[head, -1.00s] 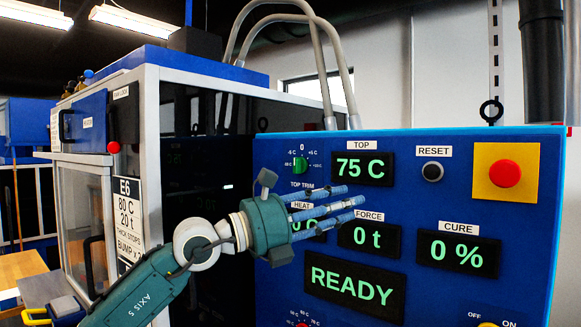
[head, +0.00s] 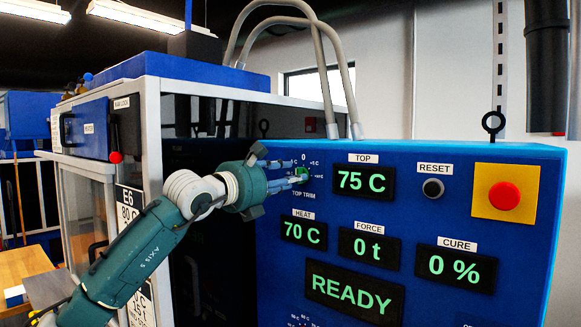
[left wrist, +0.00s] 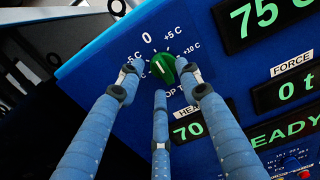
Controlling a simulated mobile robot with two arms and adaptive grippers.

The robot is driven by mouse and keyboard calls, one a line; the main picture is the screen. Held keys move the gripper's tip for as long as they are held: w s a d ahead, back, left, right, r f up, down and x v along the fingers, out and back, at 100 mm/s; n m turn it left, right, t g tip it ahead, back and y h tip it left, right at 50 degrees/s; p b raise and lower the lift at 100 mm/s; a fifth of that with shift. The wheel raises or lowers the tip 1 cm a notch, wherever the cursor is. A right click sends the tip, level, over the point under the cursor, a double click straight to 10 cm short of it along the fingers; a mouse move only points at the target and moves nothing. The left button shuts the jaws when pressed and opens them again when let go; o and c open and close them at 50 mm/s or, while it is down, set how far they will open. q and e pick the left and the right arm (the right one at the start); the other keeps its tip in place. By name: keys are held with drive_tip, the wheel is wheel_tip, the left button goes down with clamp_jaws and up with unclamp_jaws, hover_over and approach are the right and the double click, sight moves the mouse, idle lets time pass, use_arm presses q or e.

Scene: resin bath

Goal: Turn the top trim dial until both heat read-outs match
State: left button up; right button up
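The top trim dial is a green knob (left wrist: 165,68) with a short white mark, ringed by a scale with 0 at its top. In the head view it is mostly hidden behind my left gripper (head: 298,174). In the left wrist view the three blue fingers (left wrist: 160,84) are spread around the knob, tips close to it; I cannot tell whether any touches. The TOP read-out (head: 364,180) shows 75 C. The HEAT read-out (head: 303,231) shows 70 C. My right gripper is not in view.
The blue panel also holds the FORCE read-out (head: 369,247) at 0 t, the CURE read-out (head: 455,267) at 0 %, the READY display (head: 354,297), a reset button (head: 433,188) and a red stop button (head: 504,195). A white-framed cabinet (head: 152,125) stands left.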

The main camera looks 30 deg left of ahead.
use_arm(q)
drive_tip(key=shift+w+d, duration=0.1)
drive_tip(key=shift+w, duration=0.45)
drive_tip(key=c, duration=0.9)
clamp_jaws()
drive_tip(key=shift+f, duration=0.1)
